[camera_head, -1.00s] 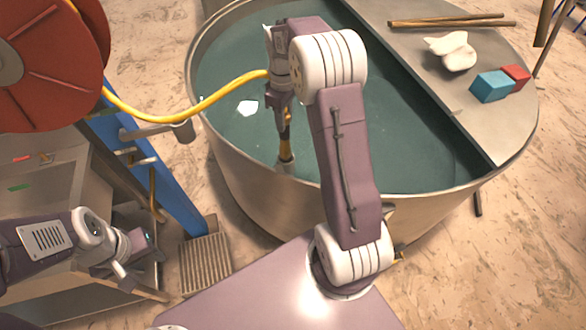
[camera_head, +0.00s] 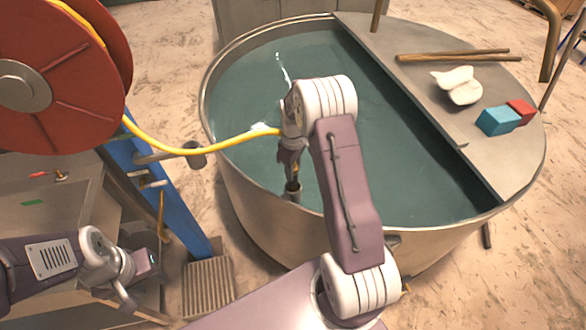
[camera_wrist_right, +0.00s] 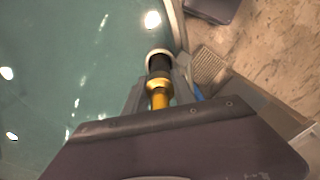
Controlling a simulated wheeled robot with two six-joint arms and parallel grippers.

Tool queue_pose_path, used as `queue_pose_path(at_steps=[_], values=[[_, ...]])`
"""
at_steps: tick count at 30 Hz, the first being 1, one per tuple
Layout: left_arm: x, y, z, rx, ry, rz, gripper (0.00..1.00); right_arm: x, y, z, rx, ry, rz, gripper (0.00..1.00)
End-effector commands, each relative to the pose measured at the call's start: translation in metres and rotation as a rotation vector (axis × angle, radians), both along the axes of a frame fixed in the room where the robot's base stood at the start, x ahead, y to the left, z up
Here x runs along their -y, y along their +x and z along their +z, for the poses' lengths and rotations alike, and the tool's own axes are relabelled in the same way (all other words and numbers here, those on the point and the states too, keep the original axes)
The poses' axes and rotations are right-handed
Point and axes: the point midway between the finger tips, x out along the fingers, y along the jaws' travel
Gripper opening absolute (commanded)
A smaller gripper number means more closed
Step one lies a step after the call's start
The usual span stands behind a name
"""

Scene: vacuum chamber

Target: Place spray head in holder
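My right gripper (camera_head: 292,162) is over the left part of the water tub, pointing down. In the right wrist view, the gripper (camera_wrist_right: 158,95) is shut around the spray head (camera_wrist_right: 159,68), which has a yellow body, a black collar and a pale ring at its end. Its dark tip (camera_head: 294,190) points down at the tub's near rim. A yellow hose runs from it to the red reel. A short grey cylinder (camera_head: 195,155) on a bar from the blue post looks like the holder; it appears empty. My left gripper (camera_head: 138,278) is low at the left, its fingers unclear.
The round metal tub (camera_head: 255,215) holds water. Its right-hand shelf (camera_head: 400,85) bears sticks, a white lump, and blue and red blocks. The red reel (camera_head: 60,80), blue post (camera_head: 175,205) and yellow hose (camera_head: 220,144) are at the left.

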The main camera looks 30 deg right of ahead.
Motion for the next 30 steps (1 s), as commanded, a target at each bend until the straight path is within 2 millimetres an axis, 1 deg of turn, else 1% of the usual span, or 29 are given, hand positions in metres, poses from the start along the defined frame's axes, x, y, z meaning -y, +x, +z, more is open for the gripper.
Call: queue_pose_path(at_steps=[1,2,10,12,14,17,21,24,27,30], values=[[0.0,0.0,0.0,0.0,0.0,0.0,0.36,0.0,0.0,0.0,0.0,0.0,0.0,0.44],[0.0,0.0,0.0,0.0,0.0,0.0,0.36,0.0,0.0,0.0,0.0,0.0,0.0,0.52],[0.0,0.0,0.0,0.0,0.0,0.0,0.36,0.0,0.0,0.0,0.0,0.0,0.0,0.52],[0.0,0.0,0.003,0.0,0.0,0.0,0.36,0.0,0.0,0.005,0.0,0.0,0.0,0.52],[0.0,0.0,-0.003,0.0,0.0,0.0,0.36,0.0,0.001,0.008,0.003,-0.001,0.0,0.52],[0.0,0.0,-0.012,0.0,0.0,0.0,0.36,0.0,0.001,0.029,0.007,-0.002,0.0,0.52],[0.0,0.0,-0.023,0.0,0.0,0.0,0.36,0.0,0.002,0.067,0.008,-0.002,0.0,0.52],[0.0,0.0,-0.027,0.0,0.0,0.0,0.36,0.0,0.001,0.091,0.006,-0.001,0.0,0.52],[0.0,0.0,-0.029,0.0,0.0,0.0,0.36,0.0,0.001,0.109,0.004,0.0,0.0,0.52],[0.0,0.0,-0.03,0.0,0.0,0.0,0.36,0.0,0.0,0.119,0.001,0.0,0.0,0.52]])
